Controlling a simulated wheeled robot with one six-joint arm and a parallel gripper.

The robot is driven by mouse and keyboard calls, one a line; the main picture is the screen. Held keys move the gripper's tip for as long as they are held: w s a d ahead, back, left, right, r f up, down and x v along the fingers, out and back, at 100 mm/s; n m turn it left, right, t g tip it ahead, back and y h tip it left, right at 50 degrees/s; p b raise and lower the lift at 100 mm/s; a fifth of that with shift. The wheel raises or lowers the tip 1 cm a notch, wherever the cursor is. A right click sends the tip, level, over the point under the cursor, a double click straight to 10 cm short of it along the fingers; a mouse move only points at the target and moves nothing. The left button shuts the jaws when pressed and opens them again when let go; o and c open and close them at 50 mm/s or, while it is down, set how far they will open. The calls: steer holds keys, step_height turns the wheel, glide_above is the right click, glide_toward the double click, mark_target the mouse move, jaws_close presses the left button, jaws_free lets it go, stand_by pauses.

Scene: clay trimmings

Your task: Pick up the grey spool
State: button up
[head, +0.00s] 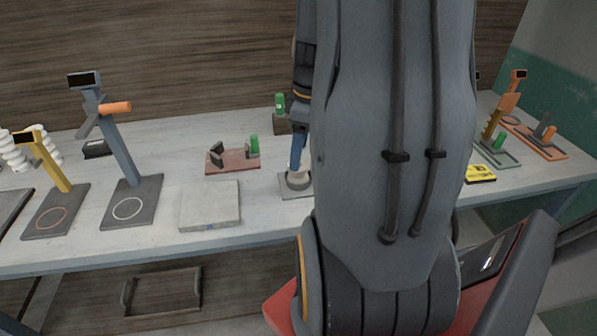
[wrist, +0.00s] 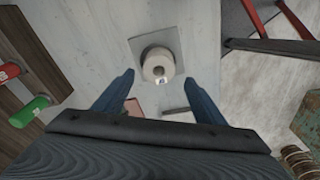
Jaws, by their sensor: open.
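The grey spool (wrist: 158,64) is pale and round with a hole in its middle, and it stands upright on a square grey plate (wrist: 144,43) in the wrist view. In the head view the spool (head: 298,182) shows partly, beside my large arm link, on its plate (head: 287,190). My gripper (wrist: 159,78) is open, with one blue finger to each side of the spool's line and nothing held. In the head view my gripper (head: 297,167) points down just above the spool. I cannot tell whether the fingertips reach below the spool's top.
A red-brown board (head: 232,163) with a green cylinder stands left of the spool. A light square slab (head: 210,207) lies nearer the front edge. Blue (head: 122,145) and yellow (head: 53,165) stands are further left. A yellow device (head: 480,174) lies right. My arm hides the table's middle.

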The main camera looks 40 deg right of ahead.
mark_target(301, 177)
steer(key=shift+w+f+p, duration=0.2)
steer(key=shift+f+p, duration=0.75)
steer(key=shift+f, duration=1.95)
steer(key=shift+c, duration=0.4)
steer(key=c, duration=1.1)
